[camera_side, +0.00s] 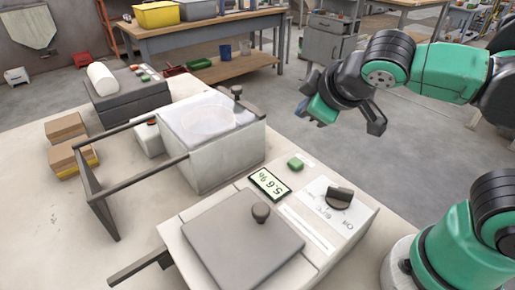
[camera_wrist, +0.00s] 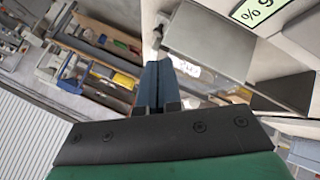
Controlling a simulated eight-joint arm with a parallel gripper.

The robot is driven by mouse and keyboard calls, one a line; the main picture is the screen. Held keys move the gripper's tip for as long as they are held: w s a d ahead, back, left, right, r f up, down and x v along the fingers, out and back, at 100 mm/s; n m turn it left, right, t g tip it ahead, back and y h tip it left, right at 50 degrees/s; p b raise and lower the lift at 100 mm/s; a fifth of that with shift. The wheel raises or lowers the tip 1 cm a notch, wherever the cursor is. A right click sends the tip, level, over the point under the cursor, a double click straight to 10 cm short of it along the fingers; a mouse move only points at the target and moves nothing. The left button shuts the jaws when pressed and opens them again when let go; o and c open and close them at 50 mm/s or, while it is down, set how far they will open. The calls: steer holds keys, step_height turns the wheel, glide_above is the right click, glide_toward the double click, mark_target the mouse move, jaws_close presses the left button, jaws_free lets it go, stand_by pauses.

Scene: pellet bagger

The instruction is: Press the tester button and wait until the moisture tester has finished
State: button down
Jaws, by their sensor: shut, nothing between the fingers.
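The moisture tester (camera_side: 330,232) is a pale box with a closed grey lid (camera_side: 243,238) and a dark round knob on that lid. Its display (camera_side: 268,184) reads about 5.6 %. The green tester button (camera_side: 296,164) sits beside the display, and a dark dial (camera_side: 340,197) is to the right. In the wrist view, part of the display (camera_wrist: 256,10) shows at the top right, with the button not visible. My gripper (camera_wrist: 157,64) is shut and empty. In the side view it hangs in the air above and to the right of the button, clear of the tester.
A pale box with a clear cover (camera_side: 212,110) and a dark bar frame (camera_side: 100,205) stands left of the tester. A grey device with a white roll (camera_side: 101,79) and brown packs (camera_side: 66,128) are further left. Open floor lies behind the table.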

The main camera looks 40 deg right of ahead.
mark_target(294, 157)
steer(key=shift+f, duration=4.05)
steer(key=shift+f, duration=0.1)
steer(key=shift+f, duration=0.35)
steer(key=shift+f, duration=0.45)
steer(key=shift+r, duration=0.9)
steer(key=shift+r, duration=2.5)
